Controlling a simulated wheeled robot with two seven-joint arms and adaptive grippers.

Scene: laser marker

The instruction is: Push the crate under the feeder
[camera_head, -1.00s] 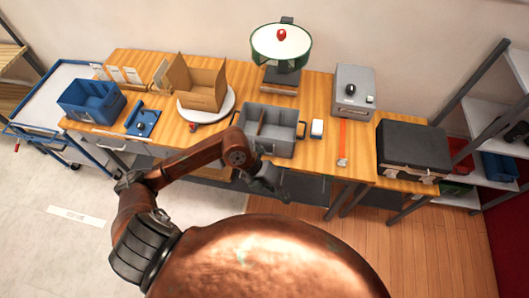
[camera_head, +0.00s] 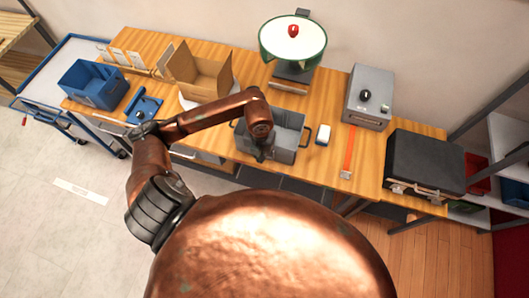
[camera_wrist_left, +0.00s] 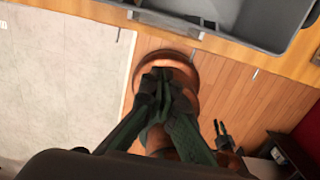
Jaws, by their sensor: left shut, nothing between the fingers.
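The grey crate (camera_head: 287,139) sits on the wooden bench near its front edge, with dark handles at its ends. The feeder (camera_head: 292,42), a green-rimmed white bowl with a red knob on a grey base, stands behind it. My left gripper (camera_head: 259,153) is shut and empty, overlapping the crate's front left part in the head view. In the left wrist view, its fingers (camera_wrist_left: 163,84) point over the floor and my copper base, apart from the crate (camera_wrist_left: 275,30). My right gripper (camera_wrist_left: 220,127) appears small and dark there; its jaw state is unclear.
A cardboard box (camera_head: 201,75) stands left of the crate. A black case (camera_head: 425,161) is at the bench's right end. Bench surface shows between crate and feeder.

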